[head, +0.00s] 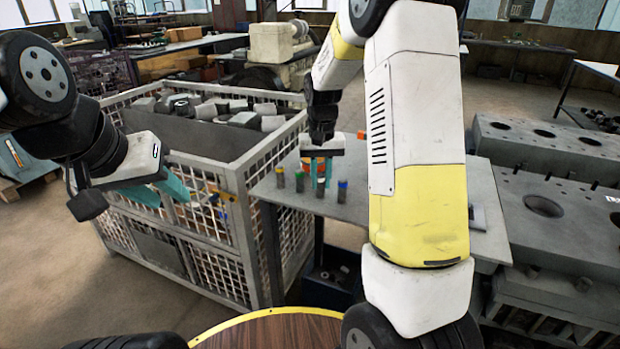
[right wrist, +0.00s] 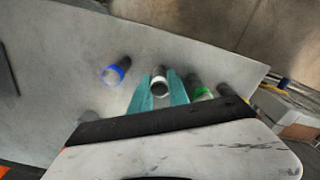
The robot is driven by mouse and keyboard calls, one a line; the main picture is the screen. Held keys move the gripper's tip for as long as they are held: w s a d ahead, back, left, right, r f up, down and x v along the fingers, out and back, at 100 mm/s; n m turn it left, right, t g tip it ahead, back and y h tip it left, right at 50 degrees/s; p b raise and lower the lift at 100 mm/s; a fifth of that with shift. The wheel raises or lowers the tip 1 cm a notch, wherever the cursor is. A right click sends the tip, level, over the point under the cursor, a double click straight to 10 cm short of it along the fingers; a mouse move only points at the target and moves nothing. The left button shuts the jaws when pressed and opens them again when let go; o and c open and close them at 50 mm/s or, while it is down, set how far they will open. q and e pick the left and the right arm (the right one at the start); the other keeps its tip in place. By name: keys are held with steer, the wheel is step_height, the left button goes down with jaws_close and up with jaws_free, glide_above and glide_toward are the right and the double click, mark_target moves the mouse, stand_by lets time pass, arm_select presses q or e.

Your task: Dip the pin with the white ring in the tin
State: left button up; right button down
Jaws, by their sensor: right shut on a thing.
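The pin with the white ring (right wrist: 160,84) stands upright between the teal fingers of my right gripper (right wrist: 158,92), which is shut on it. In the head view the right gripper (head: 320,172) points down over the grey table, with the lower part of this pin (head: 320,188) below the fingers. An orange-red object (head: 306,164), perhaps the tin, shows behind the gripper and is mostly hidden. My left gripper (head: 165,190) is open and empty, in front of the mesh crate.
A pin with a blue ring (head: 342,191) and one with a green ring (head: 300,181) stand close on either side of the held pin. Another pin (head: 280,177) stands further left. A mesh crate (head: 240,205) of metal parts is left of the table (head: 350,212); engine blocks (head: 555,205) are right.

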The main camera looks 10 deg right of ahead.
mark_target(321, 175)
stand_by(0.5)
steer(key=shift+r, duration=2)
